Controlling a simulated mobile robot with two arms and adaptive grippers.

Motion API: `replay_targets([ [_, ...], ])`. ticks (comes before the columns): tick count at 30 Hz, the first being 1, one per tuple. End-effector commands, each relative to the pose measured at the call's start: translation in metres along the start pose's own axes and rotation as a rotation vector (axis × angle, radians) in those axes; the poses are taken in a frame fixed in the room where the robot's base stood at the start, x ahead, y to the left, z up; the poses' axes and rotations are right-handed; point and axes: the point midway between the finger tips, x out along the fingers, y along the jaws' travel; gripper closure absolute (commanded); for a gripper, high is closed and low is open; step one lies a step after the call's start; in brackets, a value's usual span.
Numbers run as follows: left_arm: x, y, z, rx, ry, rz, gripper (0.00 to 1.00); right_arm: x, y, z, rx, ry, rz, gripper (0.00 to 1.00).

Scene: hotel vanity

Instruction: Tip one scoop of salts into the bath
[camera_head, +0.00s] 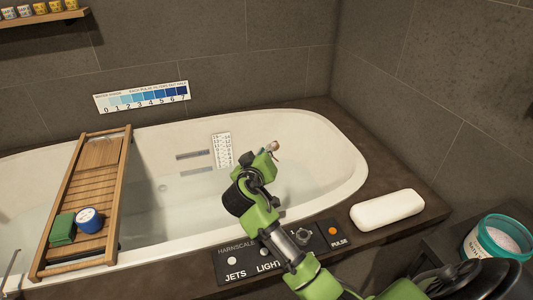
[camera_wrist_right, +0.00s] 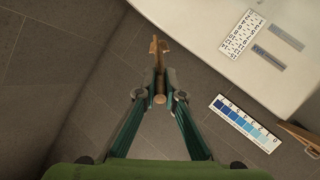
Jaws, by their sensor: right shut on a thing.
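My right gripper (camera_head: 268,158) reaches over the near part of the bathtub (camera_head: 340,155). It is shut on a small wooden scoop (camera_head: 274,146). In the right wrist view the scoop (camera_wrist_right: 154,48) sticks out beyond the fingertips (camera_wrist_right: 160,82), with its round handle end between them. I cannot tell whether salts are in its bowl. The tub holds clear water (camera_head: 160,205). A jar (camera_head: 470,243) with a teal rim and pale salts (camera_head: 503,236) inside stands at the lower right, partly behind my arm. My left gripper is not in view.
A wooden bath tray (camera_head: 85,190) spans the tub at left, carrying a green block (camera_head: 62,229) and a blue-and-white tin (camera_head: 89,219). A white bath pillow (camera_head: 387,209) and a control panel (camera_head: 241,262) lie on the near ledge. A blue scale strip (camera_head: 142,97) is on the wall.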

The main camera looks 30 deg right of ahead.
Motion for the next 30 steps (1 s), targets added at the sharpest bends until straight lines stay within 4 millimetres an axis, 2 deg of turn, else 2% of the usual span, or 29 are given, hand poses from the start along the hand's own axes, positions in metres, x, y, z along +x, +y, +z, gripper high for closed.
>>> replay_targets([
  [19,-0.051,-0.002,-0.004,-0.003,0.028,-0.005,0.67,0.001,-0.014,0.003,-0.247,0.023,0.099,1.00],
  [21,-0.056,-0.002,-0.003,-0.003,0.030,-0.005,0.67,0.002,-0.019,0.008,-0.341,0.028,0.133,1.00],
  [30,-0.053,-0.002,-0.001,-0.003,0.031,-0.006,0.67,0.004,-0.030,0.016,-0.619,0.054,0.245,1.00],
])
